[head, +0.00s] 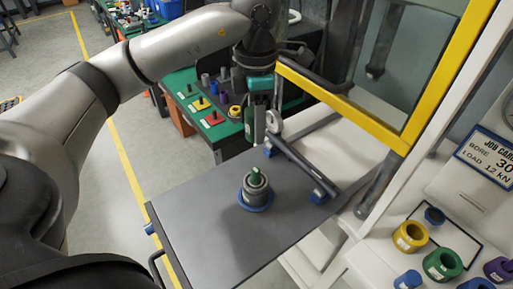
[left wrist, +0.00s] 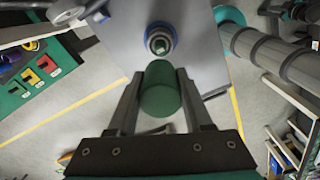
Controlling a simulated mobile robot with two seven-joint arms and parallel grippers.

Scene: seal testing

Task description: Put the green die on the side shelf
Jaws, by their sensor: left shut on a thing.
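My left gripper (head: 259,128) hangs above the far edge of the grey plate (head: 190,208). It is shut on a plain green cylinder (left wrist: 160,88), which sits between the two fingers in the left wrist view. I cannot tell for sure whether this cylinder is the green die. A green ring-shaped piece (head: 442,264) lies on the white surface at the right of the head view. A grey round fixture (head: 255,187) with a blue base and a green peg stands on the grey plate, apart from the gripper. My right gripper is not in view.
A yellow-framed guard (head: 350,112) rises behind the plate. A grey bar (head: 300,165) with blue ends lies at the plate's right edge. Yellow (head: 410,236) and purple (head: 498,270) rings lie at the right. The plate is clear around the fixture.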

